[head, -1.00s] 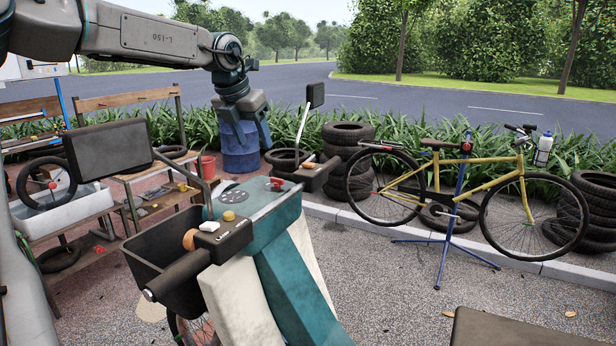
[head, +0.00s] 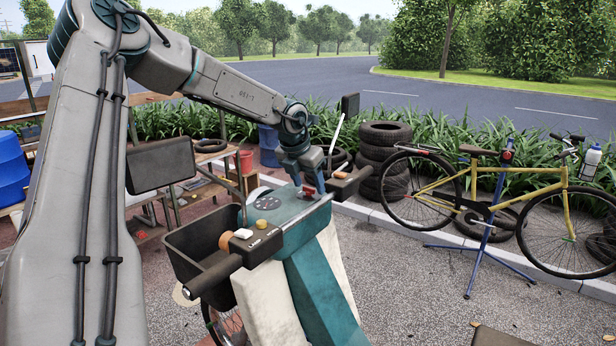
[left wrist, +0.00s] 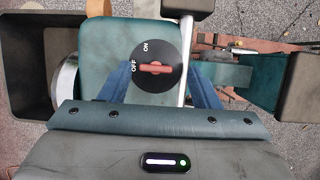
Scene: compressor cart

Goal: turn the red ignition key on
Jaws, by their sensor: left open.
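The red ignition key (left wrist: 155,69) sits on a round black dial (left wrist: 155,55) on the teal cart top, seen in the left wrist view. The key's bar lies nearly level, with its left end beside the OFF mark; the ON mark is above it. In the head view the key (head: 308,191) shows small and partly hidden between my fingers. My left gripper (head: 309,186) points down over the key, open, with one finger on each side. In the left wrist view its blue fingers straddle the dial; whether they touch the key I cannot tell. My right gripper is not in view.
A mirror (head: 160,165) and a black basket (head: 205,245) are on the cart's left. A handlebar grip (head: 345,186) and a second mirror stem are close to the right of my gripper. A yellow bicycle (head: 490,205) stands apart at the right.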

